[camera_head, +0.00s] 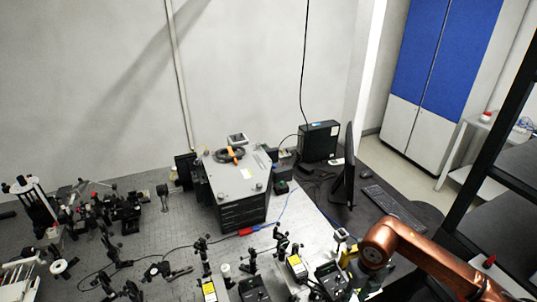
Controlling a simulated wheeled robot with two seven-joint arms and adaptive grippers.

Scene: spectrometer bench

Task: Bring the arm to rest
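My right arm (426,262), copper-coloured, comes in from the lower right and ends in a rounded joint over the near right part of the optical bench (315,235). My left arm and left gripper are out of view. A grey-topped box instrument (232,178) with dark sides stands in the middle of the bench, with a black and orange item (230,154) on top.
Several optical mounts crowd the bench's left side and front edge, close to my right arm. A monitor (345,178), keyboard (393,208) and black computer box (319,141) stand at the right. A blue and white cabinet (440,45) is behind; a dark rack frame (492,140) is at far right.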

